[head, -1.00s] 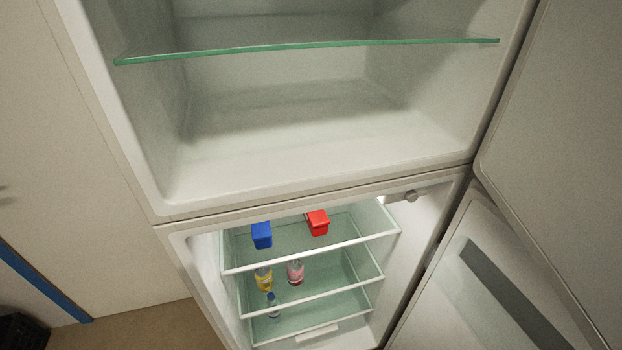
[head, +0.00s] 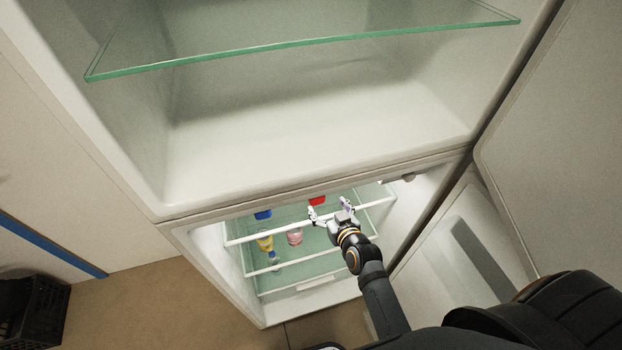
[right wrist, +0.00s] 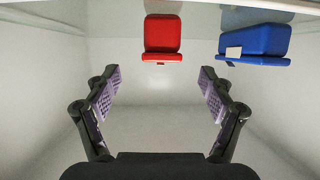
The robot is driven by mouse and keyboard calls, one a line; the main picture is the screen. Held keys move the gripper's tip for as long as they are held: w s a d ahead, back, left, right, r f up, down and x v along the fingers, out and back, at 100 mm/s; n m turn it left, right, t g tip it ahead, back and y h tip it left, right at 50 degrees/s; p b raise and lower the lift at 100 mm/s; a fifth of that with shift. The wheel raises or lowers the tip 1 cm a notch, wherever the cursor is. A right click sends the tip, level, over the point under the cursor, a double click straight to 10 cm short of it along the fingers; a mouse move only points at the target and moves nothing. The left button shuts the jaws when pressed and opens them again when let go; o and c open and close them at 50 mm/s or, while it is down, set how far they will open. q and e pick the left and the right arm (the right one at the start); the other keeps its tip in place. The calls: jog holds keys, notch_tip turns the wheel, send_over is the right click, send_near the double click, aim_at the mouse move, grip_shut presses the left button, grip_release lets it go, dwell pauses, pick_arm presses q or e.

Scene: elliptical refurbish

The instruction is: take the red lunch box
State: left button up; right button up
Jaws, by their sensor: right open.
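The red lunch box (head: 317,200) is on the top shelf of the lower fridge compartment, only partly visible under the compartment's upper edge in the head view. In the right wrist view the red lunch box (right wrist: 162,37) is near the top centre, beyond the fingertips and between their lines. My right gripper (head: 329,209) is open and empty at the front of that shelf, short of the box. Its two spread fingers (right wrist: 160,76) also show in the right wrist view. My left gripper is not in view.
A blue box (head: 263,214) stands beside the red one; it also shows in the right wrist view (right wrist: 255,44). A yellow bottle (head: 265,241) and a pink bottle (head: 294,236) are on the shelf below. The open fridge door (head: 470,245) stands at right. A black crate (head: 38,310) is on the floor at left.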

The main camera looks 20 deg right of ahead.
jog(key=b+x, duration=0.4)
jog(key=x, duration=0.1)
jog(key=shift+w+f, duration=0.15)
jog(key=shift+f, duration=0.1)
jog(key=shift+w, duration=0.1)
jog(key=b+x, duration=0.4)
jog(key=shift+w+a+f+b, duration=0.1)
jog(key=shift+w+a+b, duration=0.1)
jog(key=shift+w+b, duration=0.2)
jog(key=shift+w, duration=0.2)
jog(key=shift+s, duration=0.1)
jog(key=shift+s+r, duration=0.1)
jog(key=shift+r, duration=0.15)
jog(key=shift+c, duration=0.9)
jog(key=c, duration=1.4)
jog(key=shift+c, duration=0.4)
